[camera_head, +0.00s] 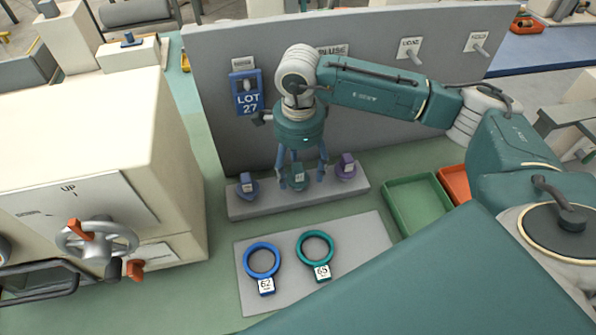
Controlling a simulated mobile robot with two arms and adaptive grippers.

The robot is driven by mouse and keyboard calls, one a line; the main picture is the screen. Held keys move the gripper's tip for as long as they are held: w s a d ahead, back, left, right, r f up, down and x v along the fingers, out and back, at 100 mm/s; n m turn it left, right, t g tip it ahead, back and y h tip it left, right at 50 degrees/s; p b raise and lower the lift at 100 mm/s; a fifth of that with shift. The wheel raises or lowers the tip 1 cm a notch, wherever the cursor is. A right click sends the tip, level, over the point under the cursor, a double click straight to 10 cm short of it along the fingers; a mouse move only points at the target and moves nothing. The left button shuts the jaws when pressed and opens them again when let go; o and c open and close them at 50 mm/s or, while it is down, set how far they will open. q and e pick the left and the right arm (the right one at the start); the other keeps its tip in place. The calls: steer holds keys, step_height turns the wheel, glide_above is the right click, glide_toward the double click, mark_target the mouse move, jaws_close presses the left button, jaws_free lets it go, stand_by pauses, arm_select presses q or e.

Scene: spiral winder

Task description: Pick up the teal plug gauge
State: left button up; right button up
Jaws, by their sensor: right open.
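The teal plug gauge (297,183) stands in the middle of a light grey rack (240,209), with a small label on it. A blue plug gauge (247,188) is on its left and a purple plug gauge (345,170) on its right. My right gripper (301,175) points down over the teal plug gauge, fingers open, one on each side of it. Whether a finger touches it I cannot tell. The fingers partly cover the rack behind. My left gripper is not in view.
A grey mat (340,290) holds a blue ring (246,262) and a teal ring (300,250). Green (418,232) and orange (450,176) trays sit right; a handwheel machine (150,190) left.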

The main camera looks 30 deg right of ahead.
steer(key=shift+w+f, duration=0.2)
steer(key=shift+f, duration=1.1)
steer(key=c, duration=1.3)
